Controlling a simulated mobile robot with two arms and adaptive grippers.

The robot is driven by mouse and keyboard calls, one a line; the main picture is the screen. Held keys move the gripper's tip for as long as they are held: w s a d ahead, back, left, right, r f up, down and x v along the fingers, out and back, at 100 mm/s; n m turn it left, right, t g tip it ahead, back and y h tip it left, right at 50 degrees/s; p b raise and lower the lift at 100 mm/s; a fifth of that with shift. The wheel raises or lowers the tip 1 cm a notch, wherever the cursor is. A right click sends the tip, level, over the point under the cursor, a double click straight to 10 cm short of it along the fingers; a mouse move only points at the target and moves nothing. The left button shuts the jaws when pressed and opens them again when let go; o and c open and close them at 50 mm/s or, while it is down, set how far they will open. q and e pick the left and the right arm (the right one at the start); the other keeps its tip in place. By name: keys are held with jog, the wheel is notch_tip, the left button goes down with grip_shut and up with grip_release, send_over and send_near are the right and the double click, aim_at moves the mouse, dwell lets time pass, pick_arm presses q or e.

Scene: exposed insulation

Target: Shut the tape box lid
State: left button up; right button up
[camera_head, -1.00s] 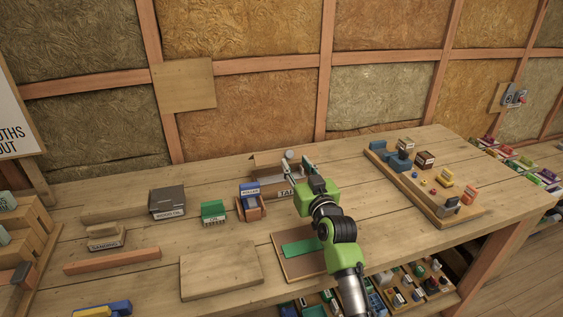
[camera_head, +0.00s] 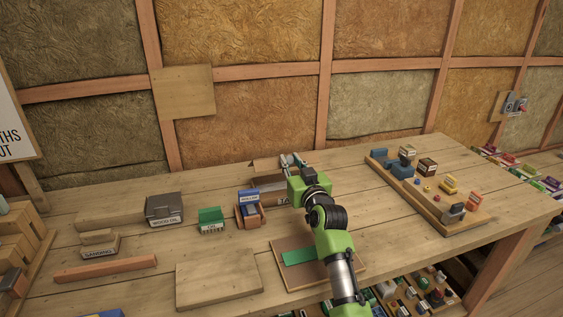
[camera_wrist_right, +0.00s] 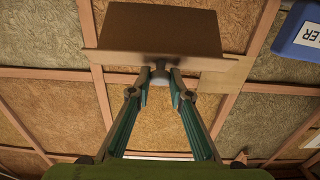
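The brown tape box (camera_head: 266,183) stands toward the back of the workbench, partly hidden by my right gripper. My right gripper (camera_head: 290,161) is over the box's right part, fingers pointing to the back. In the right wrist view a brown panel of the box (camera_wrist_right: 160,30) with a thin, wider board edge (camera_wrist_right: 115,57) is just beyond the fingertips. A small grey knob (camera_wrist_right: 160,76) sits between the tips, which are close together. I cannot tell whether they press on it, nor the lid's exact angle. My left gripper is not in view.
Left of the tape box stand a blue roller box (camera_head: 249,197), a green box (camera_head: 211,219) and a grey wood oil box (camera_head: 164,208). A board with a green piece (camera_head: 298,257) lies in front. A tray of small parts (camera_head: 440,218) is at the right. The insulated wall is close behind.

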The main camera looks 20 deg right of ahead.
jog(key=shift+f, duration=0.1)
jog(key=shift+s+f, duration=0.6)
jog(key=shift+f, duration=0.2)
jog(key=o, duration=0.8)
jog(key=shift+s, duration=0.1)
